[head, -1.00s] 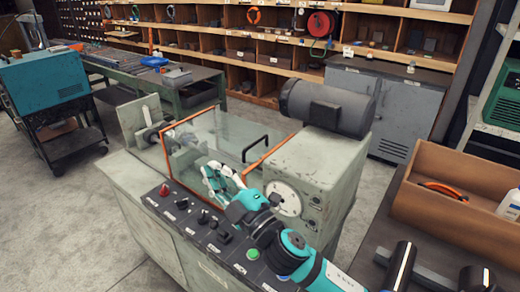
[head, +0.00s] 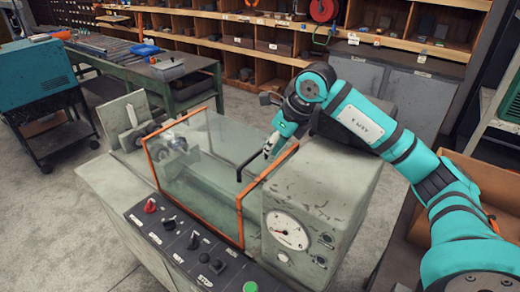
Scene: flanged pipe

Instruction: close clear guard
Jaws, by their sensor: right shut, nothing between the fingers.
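The clear guard (head: 195,190) is a see-through panel with orange edging on the grey-green machine (head: 318,195). Its glass stands over the front of the work area, and its top edges run toward the back. A black handle (head: 250,165) shows near its right end. My right gripper (head: 269,150) is shut and empty, just beside the handle at the guard's upper right. I cannot tell whether its tips touch the handle. My right arm reaches in from the right over the machine's headstock. My left gripper is out of view.
A control panel with a red knob (head: 150,206) and switches runs along the machine's front. A dial (head: 288,230) is on the headstock. A dark motor is partly hidden behind my arm. A wooden box (head: 478,180) stands at right. Open floor (head: 50,215) lies at left.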

